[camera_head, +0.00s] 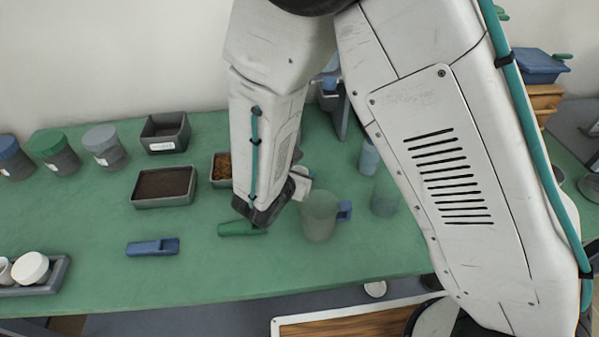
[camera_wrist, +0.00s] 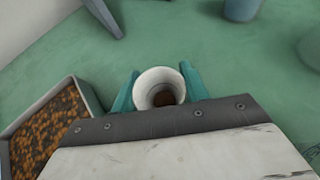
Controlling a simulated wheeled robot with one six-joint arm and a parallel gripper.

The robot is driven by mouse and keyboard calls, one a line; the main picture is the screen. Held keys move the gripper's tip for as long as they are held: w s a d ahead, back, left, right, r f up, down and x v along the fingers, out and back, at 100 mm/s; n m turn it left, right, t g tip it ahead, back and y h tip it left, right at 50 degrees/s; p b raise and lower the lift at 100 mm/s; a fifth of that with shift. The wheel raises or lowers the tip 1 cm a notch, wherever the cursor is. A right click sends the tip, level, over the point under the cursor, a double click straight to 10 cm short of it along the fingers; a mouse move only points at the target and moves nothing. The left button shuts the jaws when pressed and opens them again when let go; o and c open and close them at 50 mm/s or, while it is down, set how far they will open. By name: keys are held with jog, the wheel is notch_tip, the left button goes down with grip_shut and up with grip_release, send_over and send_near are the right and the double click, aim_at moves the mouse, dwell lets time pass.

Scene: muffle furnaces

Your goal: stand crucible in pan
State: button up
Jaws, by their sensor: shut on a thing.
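The crucible (camera_wrist: 142,80) is a small white cup with a dark brown patch inside, seen from above in the wrist view. My gripper (camera_wrist: 158,88) is shut on it, with one teal finger on each side. The crucible's mouth faces the wrist camera, and its base is hidden. In the head view my arm hides the fingers, and I cannot make out the crucible there. A tray of orange-brown granules (camera_wrist: 52,128) lies left of my gripper in the wrist view and shows partly in the head view (camera_head: 221,181). I cannot tell which container is the pan.
Two grey trays, one with dark contents (camera_head: 163,185) and one behind it (camera_head: 165,133), stand on the green bench (camera_head: 130,290). Several lidded jars (camera_head: 54,150) line the back left. A tray with white pieces (camera_head: 56,275) is at front left. A translucent jug (camera_head: 319,215) stands right of my wrist.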

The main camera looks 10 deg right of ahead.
jog(key=shift+f, duration=0.15)
jog(key=o, duration=1)
